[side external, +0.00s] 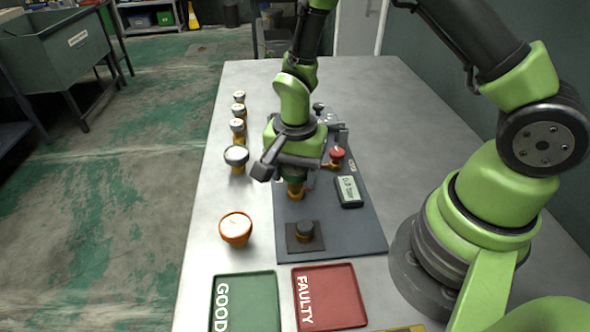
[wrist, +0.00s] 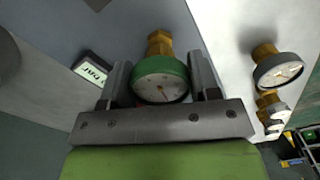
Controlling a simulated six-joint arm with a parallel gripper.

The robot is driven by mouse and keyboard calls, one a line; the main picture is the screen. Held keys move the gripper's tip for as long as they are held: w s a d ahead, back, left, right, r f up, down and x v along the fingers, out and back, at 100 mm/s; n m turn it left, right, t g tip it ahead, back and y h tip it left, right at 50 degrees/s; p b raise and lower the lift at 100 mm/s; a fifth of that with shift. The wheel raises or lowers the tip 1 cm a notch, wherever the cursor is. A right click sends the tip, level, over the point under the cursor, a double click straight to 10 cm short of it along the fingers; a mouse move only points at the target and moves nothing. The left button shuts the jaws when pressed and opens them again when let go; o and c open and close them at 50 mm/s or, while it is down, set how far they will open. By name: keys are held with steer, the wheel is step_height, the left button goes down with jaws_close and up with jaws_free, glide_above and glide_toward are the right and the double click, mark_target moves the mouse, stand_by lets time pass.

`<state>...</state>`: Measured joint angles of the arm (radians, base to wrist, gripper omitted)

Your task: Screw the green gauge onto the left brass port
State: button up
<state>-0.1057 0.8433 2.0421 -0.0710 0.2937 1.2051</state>
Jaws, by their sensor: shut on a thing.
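The green gauge (wrist: 161,82) sits between the two fingers of my gripper (wrist: 162,88) in the wrist view, its dial facing the camera. My gripper is shut on it. A brass fitting (wrist: 159,43) shows just beyond the gauge; I cannot tell how much is the gauge's stem and how much is a port. In the side view my gripper (side external: 293,172) is low over the dark mat, with brass (side external: 296,190) directly beneath it. The gauge itself is hidden there by the gripper. Whether the threads are engaged cannot be seen.
A handheld display (side external: 349,191) and a red-topped brass fitting (side external: 336,156) are right of my gripper on the mat (side external: 345,235). Green (side external: 245,303) and red (side external: 330,297) trays lie nearest.

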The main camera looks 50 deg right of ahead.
steer(key=shift+f+m, duration=0.1)
steer(key=shift+m, duration=1.1)
steer(key=o, duration=1.3)
steer(key=shift+c, duration=0.2)
steer(key=shift+r, duration=3.55)
steer(key=shift+r, duration=0.1)
steer(key=s+r+n+t, duration=0.2)
steer(key=r, duration=0.4)
steer(key=s+r+n+t, duration=0.1)
steer(key=s+r+n, duration=0.15)
steer(key=r, duration=0.35)
steer(key=s+r+n+t+y, duration=0.2)
steer(key=s+r+n+t, duration=0.2)
steer(key=s+r+n, duration=0.3)
steer(key=shift+s+d, duration=0.15)
steer(key=shift+s, duration=1.05)
